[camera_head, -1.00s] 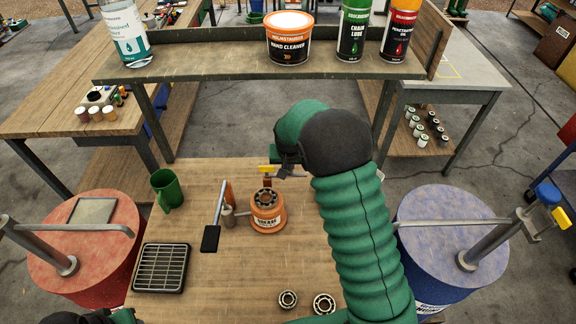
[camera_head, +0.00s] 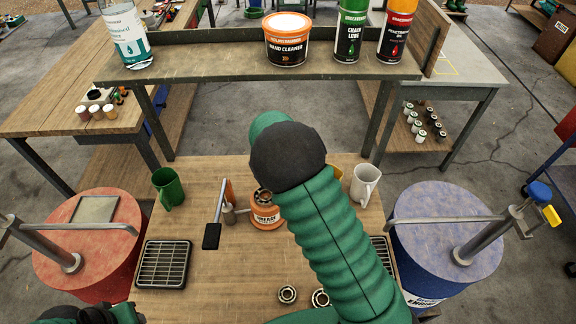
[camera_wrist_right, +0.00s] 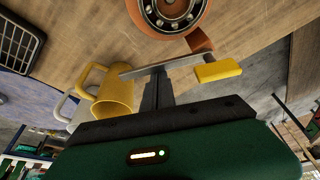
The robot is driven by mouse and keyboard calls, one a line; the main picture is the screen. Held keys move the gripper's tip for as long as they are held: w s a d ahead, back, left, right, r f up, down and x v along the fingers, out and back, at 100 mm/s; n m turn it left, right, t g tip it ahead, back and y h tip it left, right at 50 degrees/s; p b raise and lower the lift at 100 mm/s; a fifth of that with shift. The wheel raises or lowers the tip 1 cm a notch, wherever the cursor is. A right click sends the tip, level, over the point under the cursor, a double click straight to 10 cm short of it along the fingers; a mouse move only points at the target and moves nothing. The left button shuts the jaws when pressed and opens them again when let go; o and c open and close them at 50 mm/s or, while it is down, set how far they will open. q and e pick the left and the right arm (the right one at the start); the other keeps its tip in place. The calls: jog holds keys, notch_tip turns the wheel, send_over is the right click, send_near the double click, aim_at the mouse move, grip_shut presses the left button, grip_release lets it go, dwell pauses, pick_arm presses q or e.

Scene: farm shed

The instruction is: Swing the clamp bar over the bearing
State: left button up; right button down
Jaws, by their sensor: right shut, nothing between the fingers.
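The bearing (camera_head: 264,195) sits on top of the orange grease can (camera_head: 266,215), partly hidden by my right arm. In the right wrist view the bearing (camera_wrist_right: 172,10) is at the top edge. A thin metal bar (camera_wrist_right: 185,63) with a yellow end piece (camera_wrist_right: 218,70) runs beside the can, near an orange bracket (camera_wrist_right: 199,42), not across the bearing. My right gripper (camera_wrist_right: 157,75) is shut and empty, its fingertips close to the bar; I cannot tell whether they touch. In the head view my forearm hides this gripper. My left gripper is not visible; only dark and green arm parts show bottom left.
A lever with a black grip (camera_head: 211,236) stands left of the can. A green mug (camera_head: 167,187), a white mug (camera_head: 365,184), a black grate (camera_head: 162,264) and loose bearings (camera_head: 287,294) are on the table. A yellow mug (camera_wrist_right: 113,92) is near the gripper. Drums flank the table.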

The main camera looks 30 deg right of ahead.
jog(key=a+m+p, duration=0.1)
jog(key=m, duration=0.1)
jog(key=s+a+m+g+p, duration=0.1)
jog(key=a+m, duration=0.1)
jog(key=s+a+m+g+p, duration=0.1)
jog(key=m, duration=0.1)
jog(key=shift+a+m+h, duration=0.25)
jog(key=shift+m+h, duration=0.05)
jog(key=shift+m, duration=0.1)
jog(key=shift+a+p, duration=0.15)
jog(key=shift+p, duration=0.15)
